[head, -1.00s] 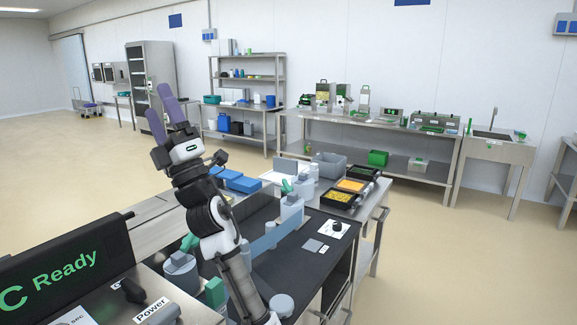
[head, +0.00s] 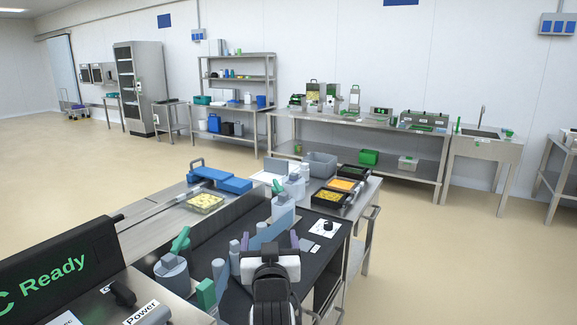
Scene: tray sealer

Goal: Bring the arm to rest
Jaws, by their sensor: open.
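My gripper (head: 270,240) is low in the middle of the head view, over the black bed of the tray sealer (head: 225,248). Its purple fingers stand apart, one on each side of the white gripper body, and I see nothing held between them. My arm comes up from the bottom edge and hides part of the sealer bed. The fingertips lie close in the picture to the sealer's blue-grey bar (head: 268,235); I cannot tell if they touch it.
A clear tray of yellow food (head: 205,202) sits on the steel surface left of the sealer, near a blue device (head: 220,180). Black trays of yellow (head: 330,199) and orange food (head: 343,184) stand on the right-hand table. A "Ready" display (head: 55,275) is at lower left. Open floor lies beyond.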

